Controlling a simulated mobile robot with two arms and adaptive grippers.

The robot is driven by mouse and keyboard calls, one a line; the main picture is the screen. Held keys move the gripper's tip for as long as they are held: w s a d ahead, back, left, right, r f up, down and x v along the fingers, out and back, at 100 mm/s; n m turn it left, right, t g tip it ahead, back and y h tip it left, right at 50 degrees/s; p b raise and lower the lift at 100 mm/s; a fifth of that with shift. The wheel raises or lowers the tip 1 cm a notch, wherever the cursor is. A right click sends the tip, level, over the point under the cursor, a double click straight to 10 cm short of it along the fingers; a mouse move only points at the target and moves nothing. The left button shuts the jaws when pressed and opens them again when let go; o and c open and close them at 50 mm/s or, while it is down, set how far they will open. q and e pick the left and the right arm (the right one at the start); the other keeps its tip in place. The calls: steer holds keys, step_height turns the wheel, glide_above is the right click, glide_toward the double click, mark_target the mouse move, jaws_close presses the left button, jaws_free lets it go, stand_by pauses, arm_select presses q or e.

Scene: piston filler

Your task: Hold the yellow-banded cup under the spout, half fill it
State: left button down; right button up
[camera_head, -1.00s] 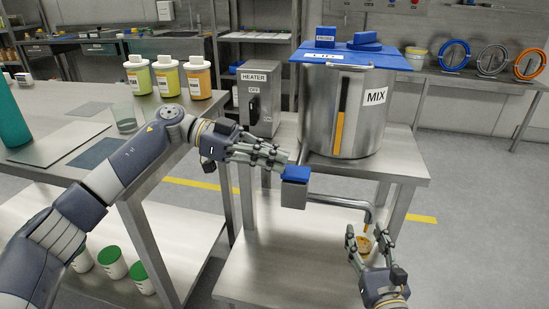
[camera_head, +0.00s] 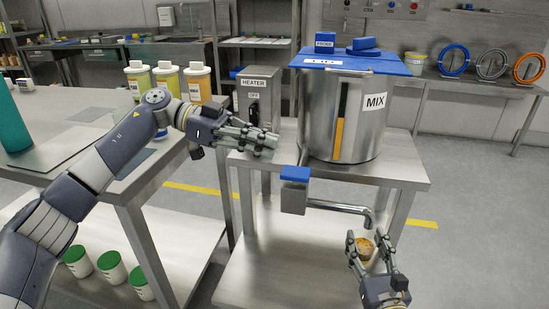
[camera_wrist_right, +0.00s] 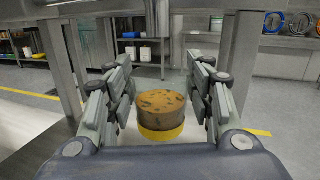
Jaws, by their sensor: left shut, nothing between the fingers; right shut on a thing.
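The yellow-banded cup (camera_wrist_right: 161,115) stands upright between the fingers of my right gripper (camera_wrist_right: 161,108) in the right wrist view. Orange-brown, dark-flecked contents show above its yellow base band; the exact level is hard to tell. In the head view the cup (camera_head: 365,249) is partly hidden by the right gripper (camera_head: 367,243), below the end of the metal spout (camera_head: 345,207). I see no stream between spout and cup. My left gripper (camera_head: 272,143) is shut and empty, above and left of the blue-topped valve box (camera_head: 294,195), apart from it.
The steel MIX tank (camera_head: 373,125) with a blue lid stands on the stand behind the spout. The HEATER box (camera_head: 259,95), reading OFF, is behind my left gripper. Several yellow and orange bottles (camera_head: 168,78) stand on the left table. The lower shelf (camera_head: 265,265) is largely clear.

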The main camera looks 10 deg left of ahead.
arm_select(q)
steer(key=v, duration=0.7)
steer(key=shift+a, duration=0.4)
steer(key=shift+r, duration=0.1)
stand_by(1.0)
arm_select(e)
steer(key=shift+s+f+b, duration=0.2)
steer(key=shift+s, duration=1.55)
steer(key=shift+s+f+b, duration=0.15)
steer(key=shift+s+b, duration=0.05)
steer(key=shift+s, duration=1.5)
arm_select(q)
step_height(320, 180, down, 2)
steer(key=shift+f+b, duration=0.25)
steer(key=shift+b, duration=0.55)
arm_select(e)
steer(key=s, duration=0.6)
steer(key=shift+f, duration=0.15)
arm_select(q)
steer(key=shift+d, duration=0.15)
